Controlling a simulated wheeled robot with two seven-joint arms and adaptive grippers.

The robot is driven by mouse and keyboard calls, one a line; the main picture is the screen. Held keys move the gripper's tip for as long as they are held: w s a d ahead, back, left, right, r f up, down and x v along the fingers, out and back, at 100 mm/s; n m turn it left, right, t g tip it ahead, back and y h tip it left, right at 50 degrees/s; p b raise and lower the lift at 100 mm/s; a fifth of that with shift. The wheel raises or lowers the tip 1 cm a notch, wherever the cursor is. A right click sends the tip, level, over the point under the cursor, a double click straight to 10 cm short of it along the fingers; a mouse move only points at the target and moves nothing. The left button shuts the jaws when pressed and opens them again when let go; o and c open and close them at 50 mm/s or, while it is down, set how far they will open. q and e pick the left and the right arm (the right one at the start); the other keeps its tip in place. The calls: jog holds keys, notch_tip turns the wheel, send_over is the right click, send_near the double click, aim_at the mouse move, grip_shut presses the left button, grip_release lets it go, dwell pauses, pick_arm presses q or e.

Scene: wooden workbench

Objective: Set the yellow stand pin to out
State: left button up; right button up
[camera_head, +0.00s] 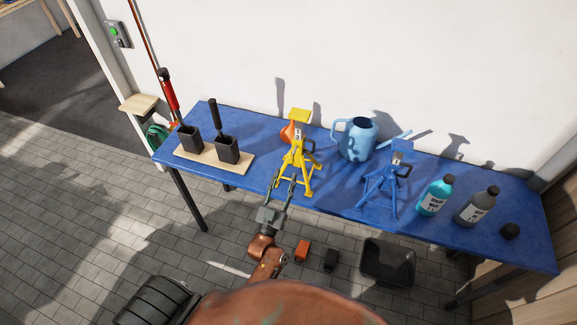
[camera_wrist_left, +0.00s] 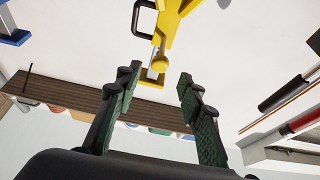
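The yellow stand (camera_head: 299,151) stands upright near the front edge of the blue bench, left of the blue stand. It has splayed legs and a flat yellow top. I cannot tell the pin's position. My left gripper (camera_head: 284,181) is open and empty, just in front of the stand's lower part. It also shows in the wrist view (camera_wrist_left: 157,85). My right gripper is out of view.
A blue stand (camera_head: 381,184), a blue watering can (camera_head: 357,140), a teal bottle (camera_head: 434,197) and a grey bottle (camera_head: 477,207) stand rightward. An orange object (camera_head: 287,133) is behind the yellow stand. Two black holders on a wooden board (camera_head: 205,160) stand left. A black crate (camera_head: 387,263) is on the floor.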

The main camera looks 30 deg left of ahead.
pick_arm(q)
jog(key=v, duration=0.5)
dwell(0.4)
notch_tip(320, 180, down, 19)
jog(key=d+m+g+h+b, duration=0.1)
jog(key=d+m+g+h, duration=0.1)
jog(key=d+g+h, duration=0.15)
jog(key=s+f+m+g+b, duration=0.1)
jog(key=s+f+g, duration=0.3)
jog(key=f, duration=0.7)
jog(key=s+f+g, duration=0.3)
jog(key=s+f, duration=0.3)
jog(key=f, duration=0.5)
jog(key=s+a+f+g+b, duration=0.15)
jog(key=s+f+g, duration=0.45)
jog(key=s+f, duration=1.15)
jog(key=s+a+f+g, duration=0.2)
jog(key=s+f, duration=0.1)
jog(key=s, duration=0.6)
jog(key=s+a+f+g, duration=0.3)
jog(key=s+f, duration=0.1)
jog(key=s, duration=0.6)
jog(key=shift+s+a, duration=0.2)
jog(key=shift+s, duration=0.1)
